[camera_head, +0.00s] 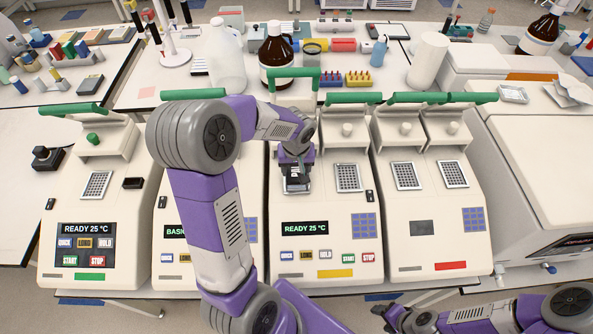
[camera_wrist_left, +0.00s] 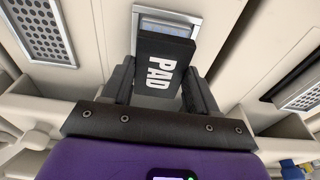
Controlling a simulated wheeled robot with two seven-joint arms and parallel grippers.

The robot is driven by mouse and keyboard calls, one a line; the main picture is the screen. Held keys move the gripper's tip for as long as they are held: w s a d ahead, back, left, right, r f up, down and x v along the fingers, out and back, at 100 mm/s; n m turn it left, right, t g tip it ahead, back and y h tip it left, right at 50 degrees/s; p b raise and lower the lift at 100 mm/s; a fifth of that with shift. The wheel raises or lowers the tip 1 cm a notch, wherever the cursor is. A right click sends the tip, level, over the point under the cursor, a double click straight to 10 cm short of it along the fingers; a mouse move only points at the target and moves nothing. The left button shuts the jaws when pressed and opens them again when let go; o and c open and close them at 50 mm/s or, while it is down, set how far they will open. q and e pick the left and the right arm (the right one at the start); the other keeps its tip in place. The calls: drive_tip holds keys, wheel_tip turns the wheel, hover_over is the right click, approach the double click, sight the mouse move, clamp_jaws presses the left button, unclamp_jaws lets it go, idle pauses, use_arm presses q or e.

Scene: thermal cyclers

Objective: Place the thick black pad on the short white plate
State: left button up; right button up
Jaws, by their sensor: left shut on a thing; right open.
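The black pad (camera_wrist_left: 158,62), with PAD in white letters, is between the fingers of my left gripper (camera_wrist_left: 160,82) in the left wrist view. My left gripper (camera_head: 297,184) is shut on it over the left block of the third cycler. In the wrist view, a pale plate in a silver frame (camera_wrist_left: 168,24) shows just past the pad's far edge; the pad hides the rest. I cannot tell whether the pad touches it, or whether this is the short white plate. My right gripper (camera_head: 393,316) is open and apart at the lower right.
The third cycler's other block (camera_head: 347,177) has a grid of wells. The cycler to its right has two gridded blocks (camera_head: 405,175). A black block (camera_head: 133,183) lies on the leftmost cycler. Raised lids with green handles (camera_head: 295,73) stand behind. Bottles and a jug (camera_head: 226,55) stand further back.

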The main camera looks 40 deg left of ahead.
use_arm(q)
drive_tip(key=shift+f, duration=0.8)
drive_tip(key=shift+f, duration=0.15)
drive_tip(key=o, duration=1.1)
drive_tip(key=shift+c, duration=0.2)
